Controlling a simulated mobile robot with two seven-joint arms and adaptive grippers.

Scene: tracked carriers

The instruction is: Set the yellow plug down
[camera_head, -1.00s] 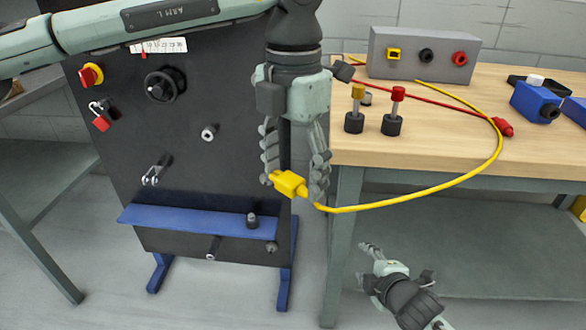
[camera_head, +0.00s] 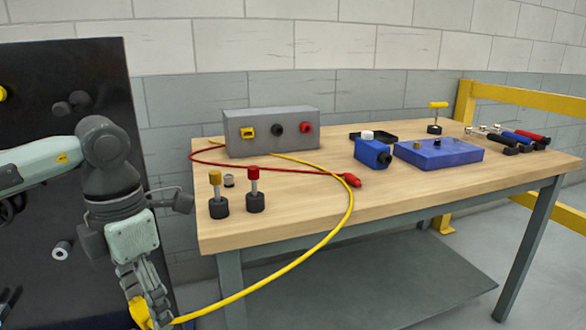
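The yellow plug (camera_head: 139,313) is held at the fingers of my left gripper (camera_head: 150,305), low at the left, beside the bench's left end and off its top. The fingers appear shut on the plug; the bottom of the picture cuts off part of both. A yellow cable (camera_head: 335,226) runs from the plug in a wide loop up over the bench edge to near the grey socket box (camera_head: 271,131). My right gripper is not in view.
On the wooden bench (camera_head: 430,185) lie a red plug (camera_head: 351,180) with its cable, two black-based posts (camera_head: 219,202), a blue block (camera_head: 372,153), a blue case (camera_head: 438,153) and several tools at the right. The front middle is clear. A dark panel (camera_head: 75,150) stands left.

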